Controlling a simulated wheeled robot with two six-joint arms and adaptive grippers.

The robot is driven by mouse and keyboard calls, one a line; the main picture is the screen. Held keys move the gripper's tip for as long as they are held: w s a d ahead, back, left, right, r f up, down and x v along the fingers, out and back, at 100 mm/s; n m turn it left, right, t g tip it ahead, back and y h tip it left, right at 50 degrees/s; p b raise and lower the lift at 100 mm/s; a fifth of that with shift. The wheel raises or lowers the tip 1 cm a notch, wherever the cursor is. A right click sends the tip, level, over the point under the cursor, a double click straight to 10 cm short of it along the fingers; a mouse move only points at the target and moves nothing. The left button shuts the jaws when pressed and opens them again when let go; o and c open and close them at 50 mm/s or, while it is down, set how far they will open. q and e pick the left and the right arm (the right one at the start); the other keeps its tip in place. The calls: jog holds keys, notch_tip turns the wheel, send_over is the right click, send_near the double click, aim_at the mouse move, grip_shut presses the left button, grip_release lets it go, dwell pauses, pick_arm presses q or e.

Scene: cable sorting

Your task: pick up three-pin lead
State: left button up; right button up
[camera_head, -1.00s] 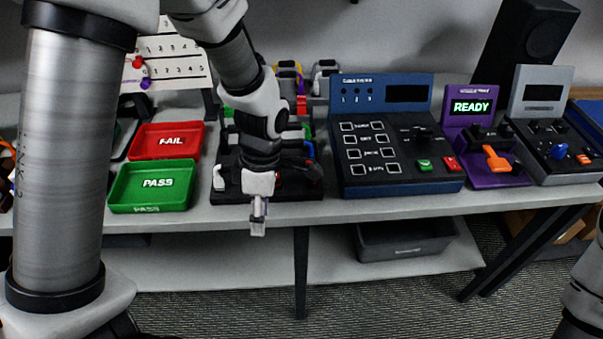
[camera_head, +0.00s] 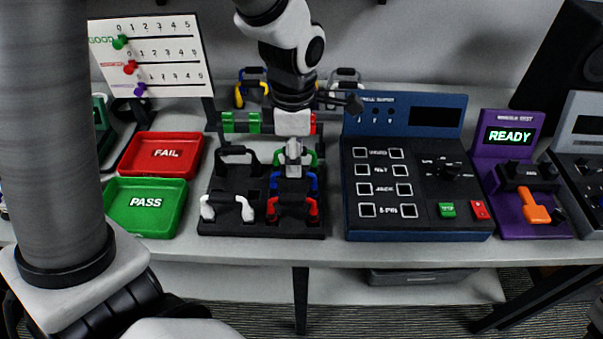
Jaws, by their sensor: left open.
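Several short leads with coloured plug ends stand on a black rack (camera_head: 255,225): a black lead (camera_head: 237,152), a white-ended lead (camera_head: 228,208), a red-ended lead (camera_head: 293,208), a blue-ended lead (camera_head: 293,183) and a green-ended lead (camera_head: 309,158). I cannot tell which of them is the three-pin lead. My left gripper (camera_head: 293,152) points down over the right column of the rack, at the green-ended lead and partly hiding it. It is open; whether it touches the lead cannot be told. My right gripper is not in view.
Left of the rack are a red FAIL tray (camera_head: 124,160) and a green PASS tray (camera_head: 112,205). Behind stands a white scoreboard (camera_head: 170,52). A blue cable tester (camera_head: 420,215) is close on the right, then a purple tester (camera_head: 490,175) showing READY. More leads stand behind my wrist.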

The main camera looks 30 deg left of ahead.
pick_arm(q)
jog(key=f, duration=0.3)
jog(key=shift+s+a, duration=0.2)
jog(key=shift+s, duration=0.2)
jog(key=f, duration=0.1)
jog(key=w+f, duration=0.1)
jog(key=shift+w+f, duration=0.1)
jog(key=shift+f, duration=0.2)
jog(key=shift+r, duration=0.1)
jog(key=shift+s+r, duration=0.1)
jog(key=shift+s, duration=0.25)
jog(key=c, duration=0.4)
grip_shut()
